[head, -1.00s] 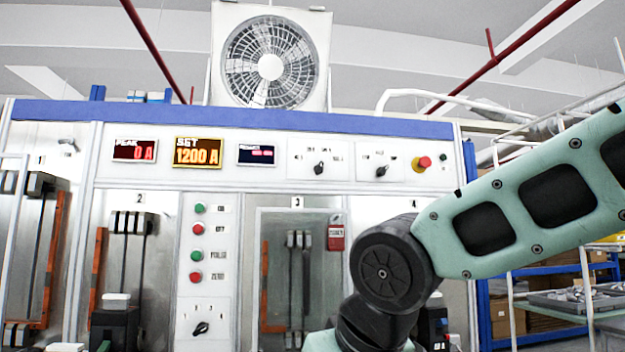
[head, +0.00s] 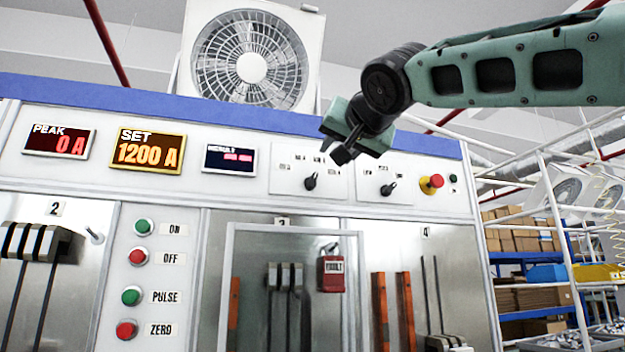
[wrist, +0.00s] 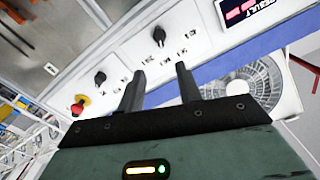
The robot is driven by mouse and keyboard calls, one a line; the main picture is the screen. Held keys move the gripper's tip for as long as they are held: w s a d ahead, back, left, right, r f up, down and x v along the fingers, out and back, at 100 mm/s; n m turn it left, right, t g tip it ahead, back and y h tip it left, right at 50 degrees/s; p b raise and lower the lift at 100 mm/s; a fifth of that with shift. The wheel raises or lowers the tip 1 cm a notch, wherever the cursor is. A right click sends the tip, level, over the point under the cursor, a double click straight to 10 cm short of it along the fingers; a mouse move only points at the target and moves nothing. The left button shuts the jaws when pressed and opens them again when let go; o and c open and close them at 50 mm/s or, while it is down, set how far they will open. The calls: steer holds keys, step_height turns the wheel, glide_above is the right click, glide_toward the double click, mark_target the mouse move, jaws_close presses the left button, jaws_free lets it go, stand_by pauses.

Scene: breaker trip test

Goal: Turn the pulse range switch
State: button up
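Two black rotary switches sit on the white upper panel: the left switch (head: 311,182) and the right switch (head: 388,189). Their small labels cannot be read, so I cannot tell which is the pulse range switch. In the wrist view, turned nearly upside down, the left switch (wrist: 159,35) is beyond the fingers and the right switch (wrist: 100,77) is off to the left. My gripper (head: 343,152) is in front of the panel, above and between the two switches. It also shows in the wrist view (wrist: 160,80), with its fingers apart and nothing between them.
A red emergency button (head: 432,184) is right of the right switch. Displays (head: 147,150) are to the left, with ON, OFF, PULSE and ZERO buttons (head: 131,296) below. A fan (head: 252,58) stands on top.

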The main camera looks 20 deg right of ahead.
mark_target(314, 178)
steer(key=w+p, duration=0.5)
steer(key=w, duration=1)
steer(key=shift+w, duration=0.2)
jaws_close()
